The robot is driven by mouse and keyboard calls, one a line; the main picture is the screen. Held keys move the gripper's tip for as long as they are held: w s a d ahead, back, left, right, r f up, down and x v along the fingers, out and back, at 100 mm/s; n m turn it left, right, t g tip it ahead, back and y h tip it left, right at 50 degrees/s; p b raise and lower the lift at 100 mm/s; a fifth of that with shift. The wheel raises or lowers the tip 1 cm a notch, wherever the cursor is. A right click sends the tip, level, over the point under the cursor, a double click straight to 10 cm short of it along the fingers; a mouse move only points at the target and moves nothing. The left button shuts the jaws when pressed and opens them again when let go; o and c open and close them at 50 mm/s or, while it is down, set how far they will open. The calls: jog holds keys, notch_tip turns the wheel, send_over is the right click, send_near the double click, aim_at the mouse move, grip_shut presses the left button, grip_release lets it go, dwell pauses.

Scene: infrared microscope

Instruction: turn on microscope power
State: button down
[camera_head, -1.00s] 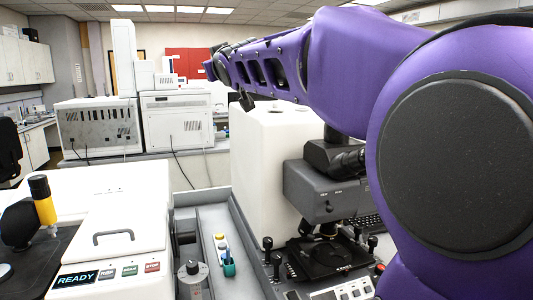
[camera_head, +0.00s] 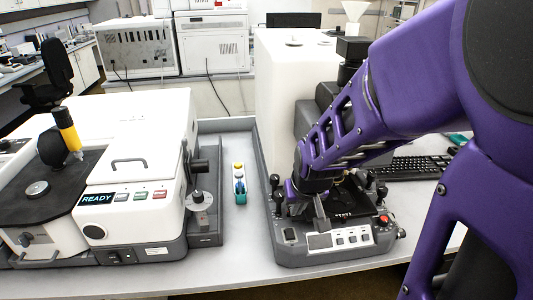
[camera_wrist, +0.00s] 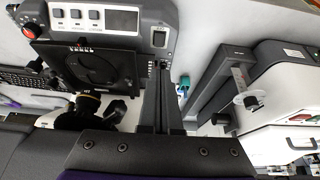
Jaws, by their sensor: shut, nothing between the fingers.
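The microscope has a tall white housing (camera_head: 285,105) and a dark grey control base (camera_head: 330,250) at its front. My gripper (camera_head: 319,215) is shut and empty, low over the front of the base. In the wrist view its fingers (camera_wrist: 161,68) point at the switch, their tips just short of it in the picture. I cannot tell whether they touch the base.
Black joysticks (camera_head: 276,182) stand on the base, with a red button (camera_head: 383,219) at its right. A dark stage plate (camera_wrist: 85,62) lies beside the fingers. A white instrument reading READY (camera_head: 140,190) stands left. Small coloured bottles (camera_head: 239,184) stand between them.

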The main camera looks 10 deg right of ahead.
jog(key=b, duration=0.7)
send_near(288, 230)
jog(key=x, duration=0.5)
jog(key=shift+f, duration=0.35)
jog(key=shift+w+f+b, duration=0.3)
jog(key=shift+w+f, duration=0.05)
jog(key=shift+f, duration=0.15)
